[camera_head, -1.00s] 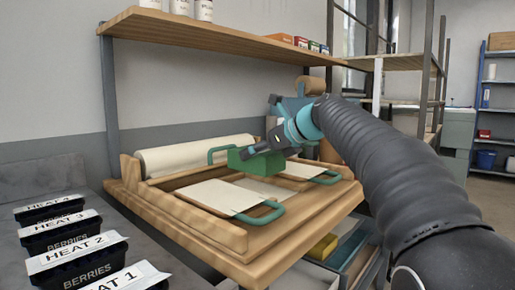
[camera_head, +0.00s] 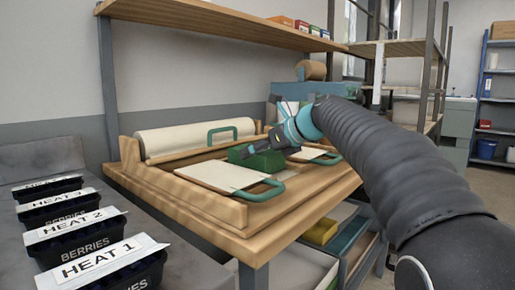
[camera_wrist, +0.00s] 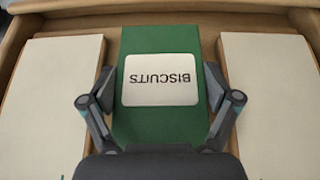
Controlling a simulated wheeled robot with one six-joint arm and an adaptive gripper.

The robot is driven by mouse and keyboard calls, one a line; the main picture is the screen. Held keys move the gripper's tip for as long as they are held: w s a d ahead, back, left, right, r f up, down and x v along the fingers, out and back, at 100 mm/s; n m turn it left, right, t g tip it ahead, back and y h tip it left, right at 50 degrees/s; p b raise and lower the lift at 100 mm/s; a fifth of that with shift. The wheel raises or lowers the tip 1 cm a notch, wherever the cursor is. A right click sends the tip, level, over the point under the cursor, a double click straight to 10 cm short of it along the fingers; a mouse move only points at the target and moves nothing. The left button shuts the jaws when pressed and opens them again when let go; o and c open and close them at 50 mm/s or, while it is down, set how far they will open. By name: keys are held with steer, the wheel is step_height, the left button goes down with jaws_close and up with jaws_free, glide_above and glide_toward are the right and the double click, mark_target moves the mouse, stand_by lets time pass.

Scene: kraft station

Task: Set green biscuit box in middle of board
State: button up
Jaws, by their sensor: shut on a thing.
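The green biscuit box (camera_head: 264,163) is between the jaws of my gripper (camera_head: 260,149), low over the middle of the wooden worktop. In the wrist view the box (camera_wrist: 160,128) has a white BISCUITS label, upside down to the camera, and the finger pads of my gripper (camera_wrist: 158,82) close on its two long sides. The box is roughly straight between a pale left board (camera_wrist: 55,100) and a pale right board (camera_wrist: 265,100). Whatever lies directly beneath the box is hidden; I cannot tell if its underside touches.
A paper roll (camera_head: 190,137) lies along the back of the wooden worktop (camera_head: 215,222). Black berry tubs (camera_head: 90,243) line the left counter.

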steer(key=shift+f, duration=0.1)
stand_by(0.3)
steer(key=o, duration=1.1)
